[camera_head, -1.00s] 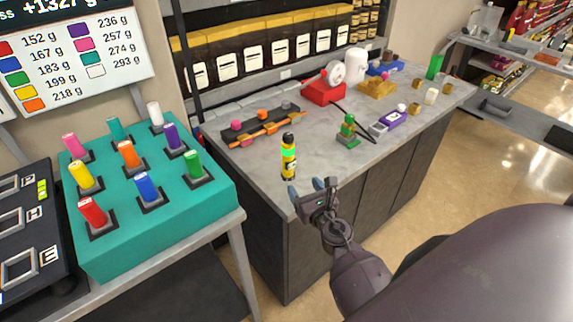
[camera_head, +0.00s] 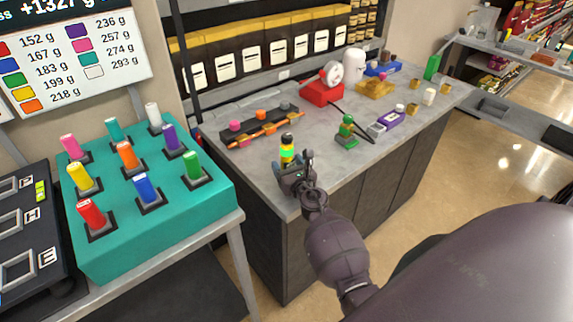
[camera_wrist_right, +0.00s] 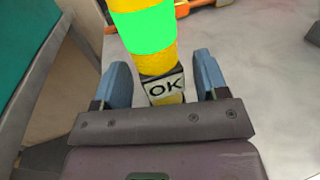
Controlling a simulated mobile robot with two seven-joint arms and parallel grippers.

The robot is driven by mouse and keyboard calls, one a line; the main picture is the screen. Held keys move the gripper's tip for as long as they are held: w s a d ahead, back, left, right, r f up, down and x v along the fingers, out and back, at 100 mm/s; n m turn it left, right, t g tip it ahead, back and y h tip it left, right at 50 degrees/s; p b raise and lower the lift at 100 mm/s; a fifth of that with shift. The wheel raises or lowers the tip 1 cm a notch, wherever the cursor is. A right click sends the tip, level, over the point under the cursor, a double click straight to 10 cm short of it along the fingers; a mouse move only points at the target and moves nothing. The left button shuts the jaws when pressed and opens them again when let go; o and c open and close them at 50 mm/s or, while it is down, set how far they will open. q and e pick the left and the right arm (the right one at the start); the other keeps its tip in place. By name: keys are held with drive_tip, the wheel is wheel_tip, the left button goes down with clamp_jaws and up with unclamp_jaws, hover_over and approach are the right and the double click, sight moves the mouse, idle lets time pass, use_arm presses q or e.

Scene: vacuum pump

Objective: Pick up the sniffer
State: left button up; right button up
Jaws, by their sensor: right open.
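The sniffer (camera_head: 288,151) is a yellow and black upright cylinder with a glowing green band, standing near the front left corner of the grey counter. In the right wrist view the sniffer (camera_wrist_right: 146,30) shows its green band and an "OK" label low on its body. My right gripper (camera_head: 292,170) is at the sniffer, hiding its lower part in the head view. In the wrist view its two blue fingertips (camera_wrist_right: 163,82) are open, one on each side of the sniffer's lower body, with gaps visible. My left gripper is not in view.
The grey counter (camera_head: 330,165) holds a dark rack with orange and pink parts (camera_head: 262,128) behind the sniffer. A green figure-like device (camera_head: 347,130) stands to the right, a red pump unit (camera_head: 323,92) behind. A teal block with coloured pegs (camera_head: 115,248) is at left.

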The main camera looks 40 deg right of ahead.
drive_tip(key=shift+w, duration=0.4)
drive_tip(key=shift+d, duration=0.1)
